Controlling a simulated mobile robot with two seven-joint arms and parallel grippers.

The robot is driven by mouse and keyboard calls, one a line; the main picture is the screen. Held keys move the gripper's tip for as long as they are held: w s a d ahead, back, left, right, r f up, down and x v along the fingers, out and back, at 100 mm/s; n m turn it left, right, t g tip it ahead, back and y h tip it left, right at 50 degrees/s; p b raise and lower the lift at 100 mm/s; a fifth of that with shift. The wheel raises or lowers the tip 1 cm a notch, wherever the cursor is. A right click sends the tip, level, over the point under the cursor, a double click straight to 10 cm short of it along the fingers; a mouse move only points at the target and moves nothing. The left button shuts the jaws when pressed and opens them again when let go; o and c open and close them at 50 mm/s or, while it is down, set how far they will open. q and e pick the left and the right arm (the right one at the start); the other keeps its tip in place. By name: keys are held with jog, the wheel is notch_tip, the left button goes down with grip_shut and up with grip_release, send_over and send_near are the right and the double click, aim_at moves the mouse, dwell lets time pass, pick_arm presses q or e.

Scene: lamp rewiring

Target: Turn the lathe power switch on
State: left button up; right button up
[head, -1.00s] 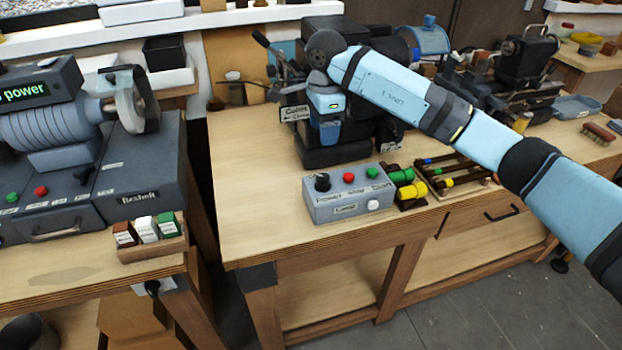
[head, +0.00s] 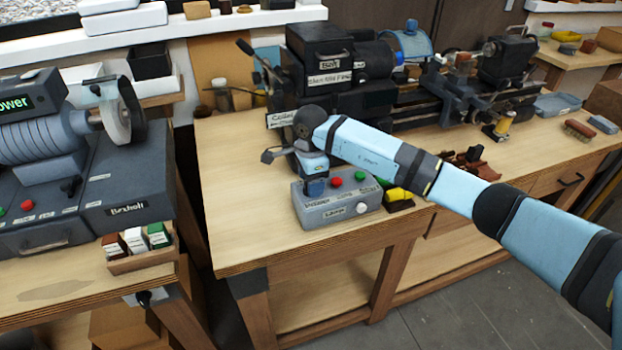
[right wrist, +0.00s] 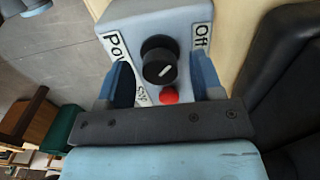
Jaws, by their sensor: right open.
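The lathe's grey control box (head: 338,209) sits near the front edge of the workbench, with a red button (head: 336,181), a green button (head: 360,176) and a white button (head: 362,208) showing. Its black rotary switch (right wrist: 158,60) shows in the right wrist view, with a white pointer line and an "Off" label beside it. My right gripper (head: 315,187) points down over the box's left end and hides the switch in the head view. In the right wrist view its blue fingers (right wrist: 163,82) are open, one on each side of the switch, and I cannot tell whether they touch it. My left gripper is out of view.
The dark lathe (head: 400,85) stands behind the box along the bench. A separate grey machine (head: 75,150) stands on the left bench. The bench top left of the box is clear.

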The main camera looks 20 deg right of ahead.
jog(key=c, duration=0.9)
jog(key=shift+m, duration=0.4)
jog(key=m+b, duration=0.1)
jog(key=m, duration=0.1)
jog(key=shift+m, duration=0.4)
jog(key=m, duration=0.4)
jog(key=shift+m+b, duration=0.3)
jog(key=m, duration=0.4)
jog(key=shift+m, duration=0.3)
jog(key=m, duration=0.5)
